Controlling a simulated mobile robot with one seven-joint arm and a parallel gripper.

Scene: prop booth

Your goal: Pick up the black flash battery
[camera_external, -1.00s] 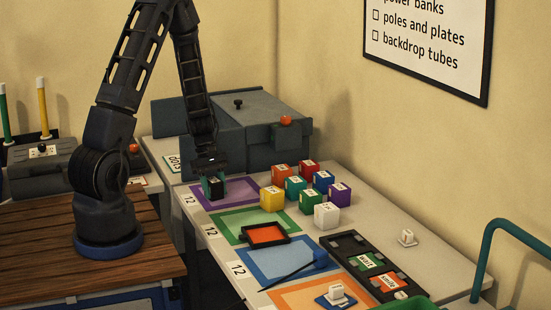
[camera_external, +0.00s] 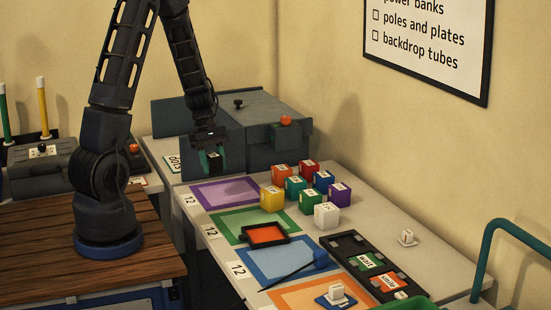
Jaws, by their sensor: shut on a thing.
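My gripper (camera_external: 211,164) is raised above the far end of the table, over the back edge of the purple-bordered mat (camera_external: 194,202). It is shut on the small black flash battery (camera_external: 214,161), which has a pale label on top. The battery is clear of the table, and the teal-coloured fingers partly hide it. The purple-bordered mat below is bare.
A green-bordered mat (camera_external: 226,234) with a black-and-orange tray (camera_external: 265,235) lies nearer the camera. A large grey case (camera_external: 240,145) stands behind my gripper.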

